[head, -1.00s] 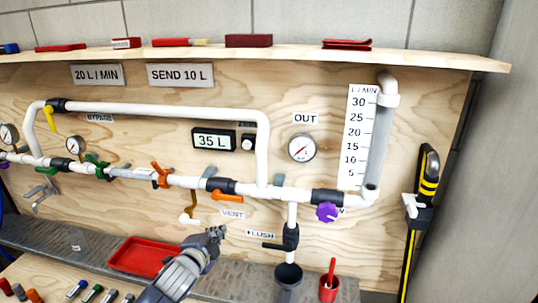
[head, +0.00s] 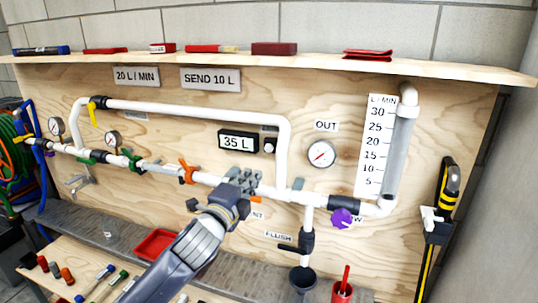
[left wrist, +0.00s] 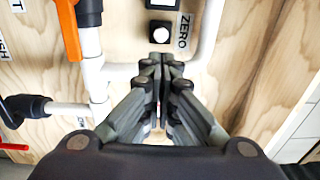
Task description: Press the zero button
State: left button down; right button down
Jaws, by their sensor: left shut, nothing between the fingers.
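The zero button (head: 269,146) is a round white button on a small black box, right of the display (head: 238,143) reading 35 L. In the left wrist view the button (left wrist: 160,35) sits just above my fingertips, beside the ZERO label (left wrist: 184,31). My left gripper (head: 243,181) is shut and empty. In the head view it is below and left of the button, in front of the lower white pipe. It looks apart from the button; the exact gap cannot be told. My right gripper is not in view.
The upper white pipe (head: 200,110) bends down just right of the button. An orange valve handle (head: 187,172) and purple knob (head: 341,218) are on the lower pipe. A red tray (head: 156,244) lies on the bench below. A shelf (head: 300,60) runs above.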

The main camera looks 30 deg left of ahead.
aim_at(269, 148)
pick_arm(q)
jog(key=p+x, duration=0.3)
jog(key=x, duration=0.9)
jog(key=shift+d+r+p, duration=0.1)
jog(key=shift+p, duration=0.3)
jog(key=shift+w, duration=0.65)
jog(key=shift+w+a, duration=0.1)
jog(key=shift+a, duration=0.1)
